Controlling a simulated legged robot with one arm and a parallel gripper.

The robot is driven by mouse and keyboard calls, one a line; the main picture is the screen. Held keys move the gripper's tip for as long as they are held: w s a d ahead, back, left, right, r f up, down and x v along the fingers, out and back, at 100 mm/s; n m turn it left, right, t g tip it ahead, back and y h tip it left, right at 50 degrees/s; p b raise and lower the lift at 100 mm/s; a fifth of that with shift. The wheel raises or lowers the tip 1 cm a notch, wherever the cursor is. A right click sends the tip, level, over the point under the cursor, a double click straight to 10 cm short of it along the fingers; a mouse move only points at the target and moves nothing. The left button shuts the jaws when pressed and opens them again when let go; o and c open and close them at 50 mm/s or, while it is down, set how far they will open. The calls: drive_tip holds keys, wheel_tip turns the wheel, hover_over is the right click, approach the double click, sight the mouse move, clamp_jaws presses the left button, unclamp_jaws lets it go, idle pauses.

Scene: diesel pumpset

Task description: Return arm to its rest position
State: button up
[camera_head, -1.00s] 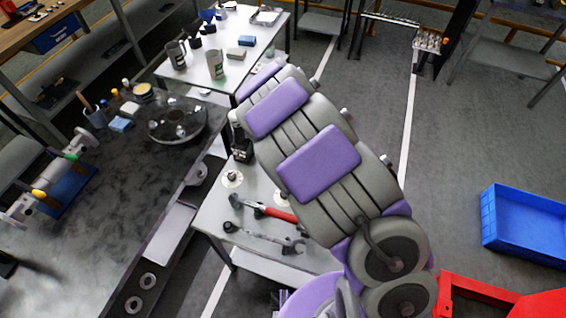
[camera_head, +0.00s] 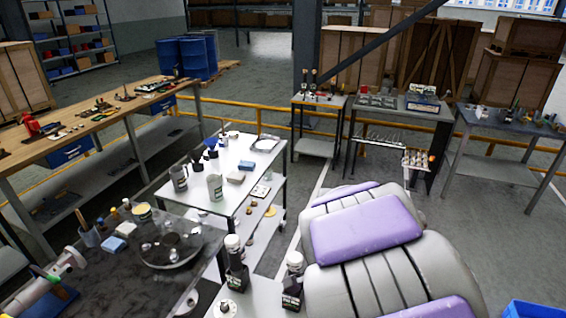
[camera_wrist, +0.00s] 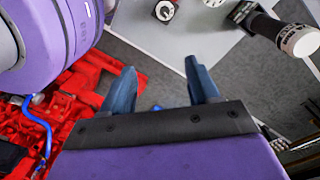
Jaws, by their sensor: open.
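My gripper (camera_wrist: 160,76) shows in the wrist view with its two dark blue fingers spread apart and nothing between them. The grey floor lies beyond the fingers. My purple and grey arm fills the lower right of the head view, in a folded-looking pose. The gripper itself cannot be seen in the head view. A purple part of my own body shows at the upper left of the wrist view.
A black bottle with a white cap (camera_wrist: 298,40) stands on a pale table (camera_wrist: 190,30) near the gripper. Red machinery (camera_wrist: 75,110) lies to the left. In the head view, a white table (camera_head: 226,200) holds mugs. Open floor (camera_head: 480,215) lies at right.

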drive_tip(key=s+d+r+n, duration=0.2)
drive_tip(key=s+n, duration=0.4)
drive_tip(key=s, duration=0.4)
drive_tip(key=s+d+r+n+g+b, duration=0.1)
drive_tip(key=s+d+r+n, duration=0.1)
drive_tip(key=s+n, duration=0.5)
drive_tip(key=s, duration=0.3)
drive_tip(key=shift+s+r, duration=0.25)
drive_tip(key=shift+r, duration=0.15)
